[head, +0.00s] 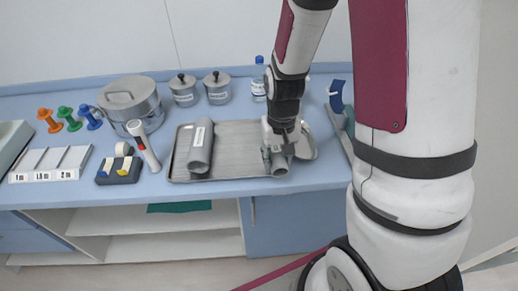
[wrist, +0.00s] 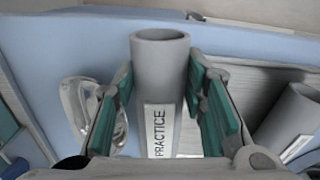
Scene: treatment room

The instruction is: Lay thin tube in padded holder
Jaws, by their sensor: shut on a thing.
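My gripper (head: 280,150) is shut on a grey tube, seen end-on in the head view (head: 278,168) at the right end of the metal tray. In the wrist view the tube (wrist: 160,60) stands between the teal pads of my gripper (wrist: 165,110), its open end toward the top and a "PRACTICE" label on its side. A second grey tube (head: 201,150), wider-looking and labelled, lies on the tray; it also shows at the right of the wrist view (wrist: 292,115). A blue curved piece on a grey stand (head: 337,97), perhaps the padded holder, is at the back right.
The metal tray (head: 236,137) lies on the blue counter. A shiny metal dish (wrist: 85,105) is beside the held tube. Steel pots (head: 184,90), a bottle (head: 258,82), coloured spools (head: 67,118) and a black block (head: 119,172) stand behind and to the left.

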